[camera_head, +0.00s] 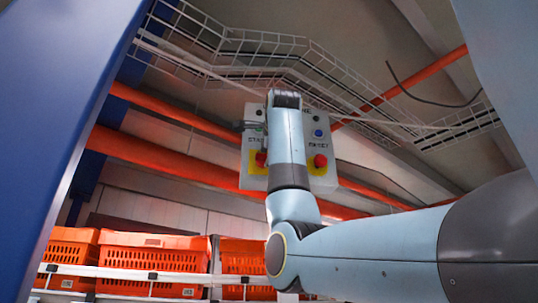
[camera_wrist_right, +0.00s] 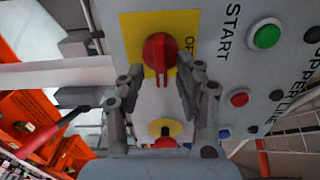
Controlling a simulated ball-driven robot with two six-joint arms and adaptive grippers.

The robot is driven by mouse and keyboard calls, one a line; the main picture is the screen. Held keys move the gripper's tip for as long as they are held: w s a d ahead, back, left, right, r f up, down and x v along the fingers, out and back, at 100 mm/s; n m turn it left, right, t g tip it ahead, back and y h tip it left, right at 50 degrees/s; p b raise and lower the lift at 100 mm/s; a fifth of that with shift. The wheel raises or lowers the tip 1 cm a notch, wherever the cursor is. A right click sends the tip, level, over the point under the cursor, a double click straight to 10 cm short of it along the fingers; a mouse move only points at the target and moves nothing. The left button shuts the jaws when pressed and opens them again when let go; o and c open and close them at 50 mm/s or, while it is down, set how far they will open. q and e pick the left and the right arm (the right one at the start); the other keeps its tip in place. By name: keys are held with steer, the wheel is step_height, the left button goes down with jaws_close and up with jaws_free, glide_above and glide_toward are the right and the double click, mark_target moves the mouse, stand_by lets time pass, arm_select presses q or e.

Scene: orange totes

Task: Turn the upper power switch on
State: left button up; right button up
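A red rotary power switch (camera_wrist_right: 158,52) on a yellow plate shows in the wrist view, beside partly covered lettering starting "OF". It also shows as a red spot (camera_head: 261,159) on the panel's lower left in the head view. My right gripper (camera_wrist_right: 165,74) is open, one finger on each side of the switch handle; whether they touch it is unclear. In the head view my right gripper (camera_head: 285,99) is in front of the grey control panel (camera_head: 332,150) and hides its middle. The panel reads "UPPER LINE" in the wrist view. My left gripper is out of view.
The panel has a green START button (camera_wrist_right: 266,36) and another red knob on yellow (camera_head: 319,161) at lower right. Orange pipes (camera_head: 170,154) and wire cable trays (camera_head: 265,60) run around the panel. Orange totes (camera_head: 155,255) stand on a rack at lower left.

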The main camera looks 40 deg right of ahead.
steer(key=v, duration=1.2)
stand_by(0.3)
